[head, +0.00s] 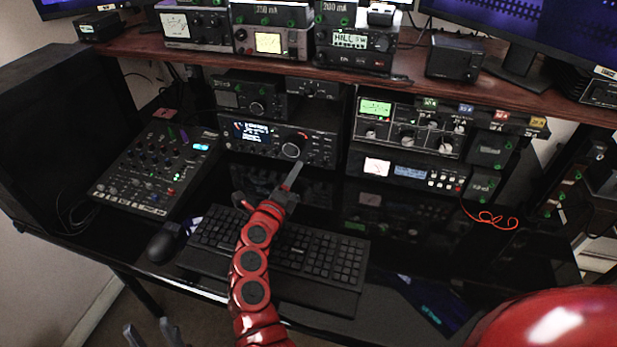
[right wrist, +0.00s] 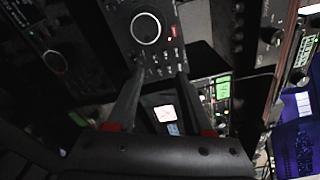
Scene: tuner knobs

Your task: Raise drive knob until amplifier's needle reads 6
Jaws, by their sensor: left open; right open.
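My right gripper (head: 268,184), on the red arm, is open above the keyboard, in front of the black radio (head: 318,148) with a blue display and a large knob (head: 292,150). In the right wrist view, its open fingers (right wrist: 160,76) have nothing between them, and the large knob (right wrist: 146,28) lies beyond the tips, apart from them. A lit white-pink needle meter (head: 377,167) is on a unit right of the radio; it also shows in the right wrist view (right wrist: 166,114). Its reading and the knob labels are too small to tell. My left gripper (head: 150,335) is open at the bottom left edge, empty.
A tuner with a green meter (head: 376,108) and several knobs sits above the white-meter unit. A mixer (head: 155,165) stands at left. A keyboard (head: 320,258) and mouse (head: 166,242) lie in front. A wooden shelf (head: 420,78) with more units overhangs. A red cable (head: 490,218) lies at right.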

